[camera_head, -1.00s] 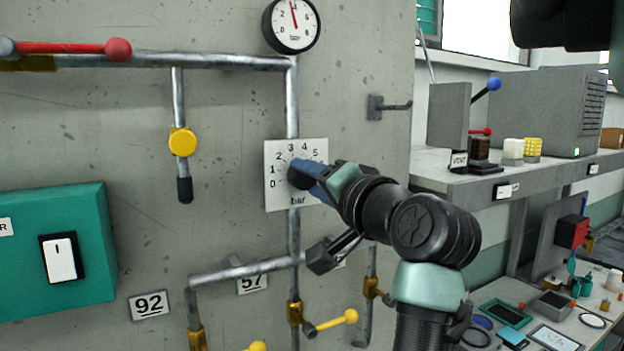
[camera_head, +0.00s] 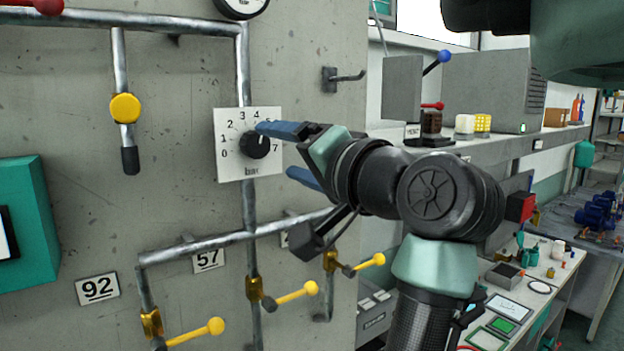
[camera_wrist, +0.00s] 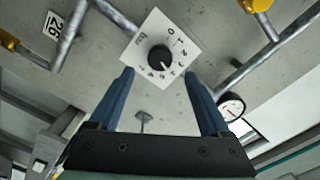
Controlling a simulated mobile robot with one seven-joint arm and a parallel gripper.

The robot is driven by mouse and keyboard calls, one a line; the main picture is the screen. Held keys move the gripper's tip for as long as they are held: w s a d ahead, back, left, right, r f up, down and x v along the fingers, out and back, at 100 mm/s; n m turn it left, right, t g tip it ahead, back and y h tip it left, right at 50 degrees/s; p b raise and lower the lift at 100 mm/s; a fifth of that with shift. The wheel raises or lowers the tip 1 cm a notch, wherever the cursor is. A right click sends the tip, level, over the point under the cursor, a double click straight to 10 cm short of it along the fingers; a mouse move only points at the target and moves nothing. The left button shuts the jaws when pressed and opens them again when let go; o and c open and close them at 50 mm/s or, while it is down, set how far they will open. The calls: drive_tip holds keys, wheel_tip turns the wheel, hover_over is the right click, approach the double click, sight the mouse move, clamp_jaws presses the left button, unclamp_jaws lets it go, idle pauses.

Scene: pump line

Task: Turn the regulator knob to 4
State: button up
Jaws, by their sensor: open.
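The regulator knob (camera_head: 255,145) is a round black knob on a white square dial plate (camera_head: 232,172) numbered 0 to 7. A pale mark shows on its upper right side, roughly toward 4 to 5; I cannot read it exactly. My gripper (camera_head: 273,150) is open, with its blue fingers to the right of the knob; the upper fingertip overlaps the plate in the head view. In the wrist view the knob (camera_wrist: 160,58) lies ahead, between and beyond the open fingers (camera_wrist: 158,73), with nothing held. The upper finger hides part of the dial near 5 and 6.
A gauge (camera_wrist: 231,107) with a red needle shows in the wrist view. Pipes run above and below the plate. Yellow-handled valves (camera_head: 297,293) stick out below. A wall hook (camera_head: 345,76) is at the upper right, and a bench (camera_head: 500,145) stands beyond the wall's edge.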

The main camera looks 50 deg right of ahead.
drive_tip(key=b+v, duration=0.2)
drive_tip(key=v, duration=0.4)
drive_tip(key=shift+s, duration=0.4)
drive_tip(key=w+a+n+t+b, duration=0.1)
drive_tip(key=w+a+n+t, duration=0.25)
drive_tip(key=a, duration=0.55)
drive_tip(key=w+a+n+t+b, duration=0.2)
drive_tip(key=w+a+n, duration=0.15)
drive_tip(key=a, duration=0.55)
drive_tip(key=s+a+r+n+t+y, duration=0.1)
drive_tip(key=s+a+n+t+y, duration=0.1)
drive_tip(key=a, duration=0.5)
drive_tip(key=s+a+r+n+t+y, duration=0.1)
drive_tip(key=s+a+n+t+y, duration=0.1)
drive_tip(key=s+a+n, duration=0.2)
drive_tip(key=s+a+b, duration=0.1)
drive_tip(key=a, duration=0.2)
drive_tip(key=shift+a+n, duration=0.2)
drive_tip(key=shift+n, duration=0.2)
drive_tip(key=shift+s+t, duration=0.15)
drive_tip(key=shift+t, duration=0.1)
drive_tip(key=shift+c, duration=0.3)
